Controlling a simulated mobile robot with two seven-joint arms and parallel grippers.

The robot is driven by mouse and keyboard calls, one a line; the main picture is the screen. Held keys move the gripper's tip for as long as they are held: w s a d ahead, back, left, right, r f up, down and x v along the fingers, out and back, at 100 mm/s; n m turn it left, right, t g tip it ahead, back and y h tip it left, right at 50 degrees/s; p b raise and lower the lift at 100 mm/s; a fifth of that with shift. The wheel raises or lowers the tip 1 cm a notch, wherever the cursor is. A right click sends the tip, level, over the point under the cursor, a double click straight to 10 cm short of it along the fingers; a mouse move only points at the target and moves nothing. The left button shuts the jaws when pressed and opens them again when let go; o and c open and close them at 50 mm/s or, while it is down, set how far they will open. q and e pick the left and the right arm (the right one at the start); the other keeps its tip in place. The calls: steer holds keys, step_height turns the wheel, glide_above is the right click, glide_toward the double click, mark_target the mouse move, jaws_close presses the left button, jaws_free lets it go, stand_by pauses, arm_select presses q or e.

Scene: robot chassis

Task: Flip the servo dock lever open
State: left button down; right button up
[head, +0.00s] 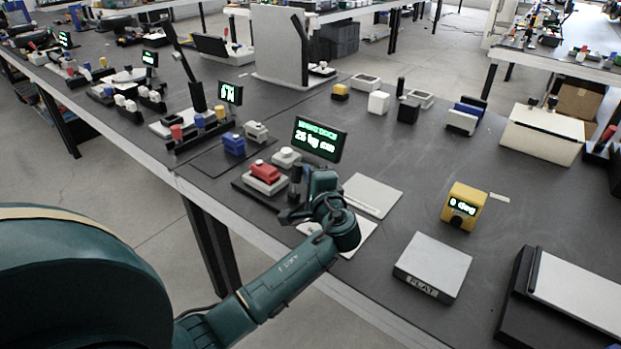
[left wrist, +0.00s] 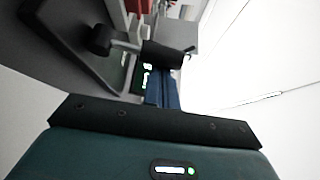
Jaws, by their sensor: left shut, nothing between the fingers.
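The servo dock's lit sign (head: 319,139) stands at the middle of the table, with text that appears to read 25 kg cm. Below it are a red block on a light base (head: 265,177) and a short dark upright piece (head: 295,178), which looks like the lever. My left gripper (head: 298,212) is low over the dock's near side, close to this piece. In the left wrist view a grey rod with a black grip (left wrist: 162,53) crosses just beyond my shut left fingers (left wrist: 160,88). I cannot tell whether they touch. My right gripper is not in view.
A white flat plate (head: 372,195) lies right of the dock. A grey FLAT block (head: 433,265) and a yellow display box (head: 463,206) stand farther right. Blue and grey blocks (head: 233,144) stand left of the dock.

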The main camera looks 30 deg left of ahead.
mark_target(296, 173)
arm_select(q)
steer(key=shift+s+f+n+t+y+b, duration=0.4)
steer(key=shift+n+b, duration=0.2)
steer(key=shift+b, duration=0.5)
steer(key=s+n+y+b, duration=0.1)
steer(key=b, duration=0.3)
steer(key=shift+s+a+n, duration=0.1)
steer(key=shift+s+n, duration=0.1)
steer(key=shift+n, duration=0.2)
steer(key=n+b, duration=0.1)
steer(key=b, duration=0.1)
steer(key=s+y+b, duration=0.1)
steer(key=b, duration=0.1)
steer(key=shift+r+n+t, duration=0.3)
steer(key=shift+n, duration=0.1)
steer(key=shift+s+r+n+b, duration=0.15)
steer(key=shift+r+n+b, duration=0.05)
steer(key=shift+n+b, duration=0.1)
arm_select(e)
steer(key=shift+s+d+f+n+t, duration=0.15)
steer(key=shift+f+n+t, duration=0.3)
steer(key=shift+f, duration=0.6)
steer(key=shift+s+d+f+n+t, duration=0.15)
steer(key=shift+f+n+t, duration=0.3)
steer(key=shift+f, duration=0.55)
